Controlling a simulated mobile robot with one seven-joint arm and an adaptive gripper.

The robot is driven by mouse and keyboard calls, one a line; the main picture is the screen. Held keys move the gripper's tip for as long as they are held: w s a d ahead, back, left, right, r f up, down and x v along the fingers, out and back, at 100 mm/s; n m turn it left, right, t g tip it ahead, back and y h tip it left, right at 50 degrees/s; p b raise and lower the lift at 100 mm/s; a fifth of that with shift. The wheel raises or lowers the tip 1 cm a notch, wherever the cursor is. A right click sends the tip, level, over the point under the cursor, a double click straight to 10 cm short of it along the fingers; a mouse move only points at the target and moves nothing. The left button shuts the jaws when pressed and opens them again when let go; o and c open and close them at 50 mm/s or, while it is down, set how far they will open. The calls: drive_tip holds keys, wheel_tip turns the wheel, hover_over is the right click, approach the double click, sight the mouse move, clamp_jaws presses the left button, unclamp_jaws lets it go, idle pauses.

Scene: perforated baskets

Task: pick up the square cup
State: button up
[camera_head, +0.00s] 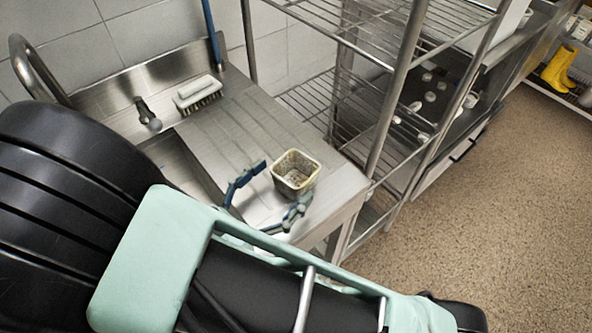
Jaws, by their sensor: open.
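The square cup (296,174) is a small square container with a light rim and a speckled inside. It stands upright on the steel sink counter near its front right corner. My gripper (272,196) is open, with one blue finger to the left of the cup and the other just below it in the picture. The cup appears to lie at the opening between the fingers; whether they touch it I cannot tell. My arm hides the gripper's base and part of the counter's front.
A white brush (198,93) lies at the back of the steel counter (240,115), beside the sink tap (147,114). A wire shelf rack (395,90) stands close to the right of the counter. Yellow boots (559,67) are far right. Open floor (500,200) lies at right.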

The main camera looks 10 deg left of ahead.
sight(307, 159)
drive_tip(key=x, duration=0.4)
drive_tip(key=shift+w+d, duration=0.2)
drive_tip(key=c, duration=1)
drive_tip(key=shift+o, duration=0.2)
drive_tip(key=shift+r, duration=0.1)
